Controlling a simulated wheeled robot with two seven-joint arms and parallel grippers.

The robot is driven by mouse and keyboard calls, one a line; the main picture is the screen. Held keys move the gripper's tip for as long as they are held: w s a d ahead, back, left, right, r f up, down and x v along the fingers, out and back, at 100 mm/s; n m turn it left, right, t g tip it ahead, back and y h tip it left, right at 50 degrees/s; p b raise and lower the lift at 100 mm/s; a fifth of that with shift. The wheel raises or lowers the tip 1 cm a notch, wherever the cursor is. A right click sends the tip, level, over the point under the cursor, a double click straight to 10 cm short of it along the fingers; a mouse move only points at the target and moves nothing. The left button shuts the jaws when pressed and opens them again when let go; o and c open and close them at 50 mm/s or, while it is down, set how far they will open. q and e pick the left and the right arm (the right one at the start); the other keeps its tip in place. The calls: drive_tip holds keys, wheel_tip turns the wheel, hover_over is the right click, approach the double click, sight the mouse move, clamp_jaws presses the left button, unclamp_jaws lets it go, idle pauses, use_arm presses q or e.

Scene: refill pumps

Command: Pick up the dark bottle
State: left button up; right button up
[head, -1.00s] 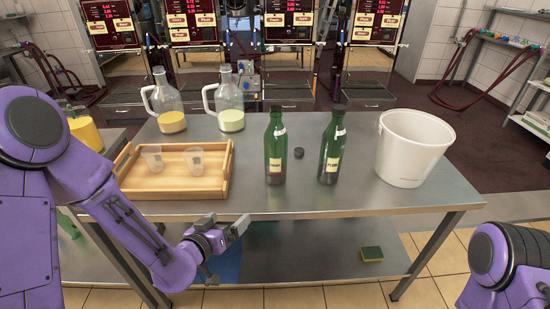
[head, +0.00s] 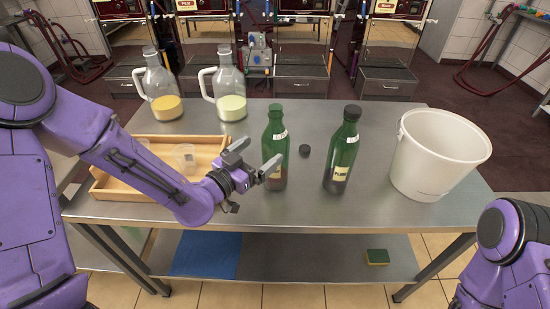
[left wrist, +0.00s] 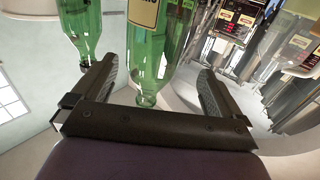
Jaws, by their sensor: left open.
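Two dark green glass bottles stand upright on the steel table. The left bottle (head: 279,140) shows no cap, and its label is partly covered by my gripper. The right bottle (head: 342,152) has a black cap and a cream label. My left gripper (head: 258,158) is open and empty, just left of the left bottle, with one finger overlapping it in the head view. In the left wrist view, a green bottle (left wrist: 150,55) shows between the open fingers with its bare mouth towards the palm. Another green bottle (left wrist: 80,25) is outside them. My right gripper is out of view.
A white bucket (head: 438,155) stands at the right. A wooden tray (head: 110,190) with clear cups is behind my left arm. Two glass jugs (head: 160,85) (head: 231,90) stand at the back left. The front right of the table is clear.

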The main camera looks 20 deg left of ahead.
sight(279, 139)
use_arm(q)
drive_tip(key=p+x, duration=0.1)
drive_tip(key=x, duration=0.2)
drive_tip(key=p+x, duration=0.1)
drive_tip(key=x, duration=0.3)
drive_tip(key=shift+w+d+r, duration=0.1)
drive_tip(key=shift+d, duration=0.4)
clamp_jaws()
